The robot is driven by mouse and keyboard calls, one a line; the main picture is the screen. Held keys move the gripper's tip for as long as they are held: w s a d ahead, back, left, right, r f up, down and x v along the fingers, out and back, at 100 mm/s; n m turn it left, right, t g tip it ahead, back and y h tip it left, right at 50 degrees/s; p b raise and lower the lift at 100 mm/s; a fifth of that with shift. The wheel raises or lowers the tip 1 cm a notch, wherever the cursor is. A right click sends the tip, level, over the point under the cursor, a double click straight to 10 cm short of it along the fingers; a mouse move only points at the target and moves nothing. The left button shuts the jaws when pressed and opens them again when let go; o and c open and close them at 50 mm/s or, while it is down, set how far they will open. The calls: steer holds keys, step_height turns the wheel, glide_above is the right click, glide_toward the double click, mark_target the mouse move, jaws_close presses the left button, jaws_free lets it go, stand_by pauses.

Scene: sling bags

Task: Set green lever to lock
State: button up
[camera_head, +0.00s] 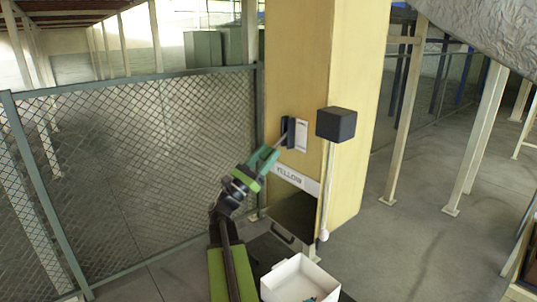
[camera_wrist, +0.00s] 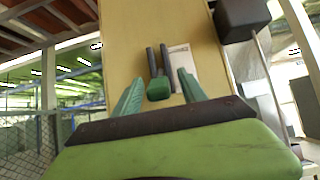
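The green lever shows in the wrist view as a green end (camera_wrist: 158,89) on a dark two-bar mount (camera_wrist: 152,61), fixed to the yellow pillar. In the head view the dark mount (camera_head: 288,132) is beside a pale label plate (camera_head: 301,136); the lever's green end is hard to tell from my fingers there. My gripper (camera_head: 269,153) is at the mount. In the wrist view its two green fingers (camera_wrist: 161,76) are apart, one on each side of the lever's end. I cannot tell whether either finger touches it. The label's writing is too small to read.
A black box (camera_head: 336,123) with a hanging white cord (camera_head: 325,195) is right of the lever. Below are a plate marked "YELLOW" (camera_head: 291,178) and a dark drawer-like box (camera_head: 294,217). A white bin (camera_head: 298,283) is in front. A mesh fence (camera_head: 140,165) stands left.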

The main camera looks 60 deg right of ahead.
steer(key=shift+f, duration=0.1)
steer(key=b+v, duration=1)
steer(key=v, duration=0.7)
steer(key=shift+a+b, duration=0.2)
steer(key=shift+b, duration=0.1)
steer(key=shift+w, duration=0.1)
